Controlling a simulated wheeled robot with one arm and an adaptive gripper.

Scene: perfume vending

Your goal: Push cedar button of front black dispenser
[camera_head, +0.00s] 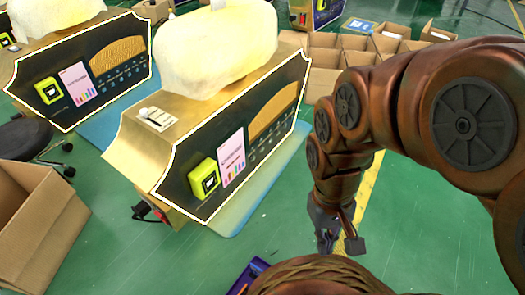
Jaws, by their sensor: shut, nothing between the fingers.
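The front dispenser (233,153) stands in the middle of the view. Its black front panel has a white outline, a yellow-green device, a pink-and-white card and a gold strip. A row of small round buttons (264,144) runs below the gold strip. Their labels are too small to read, so I cannot tell which is cedar. My gripper (326,243) points down over the green floor, to the right of and apart from the panel. It is shut and holds nothing that I can see.
A similar dispenser (84,73) stands behind to the left. A large wrapped white bundle (213,45) lies on top of the front one. Cardboard boxes (322,58) stand at the back, and an open box (35,230) at left. Green floor (420,225) is free at right.

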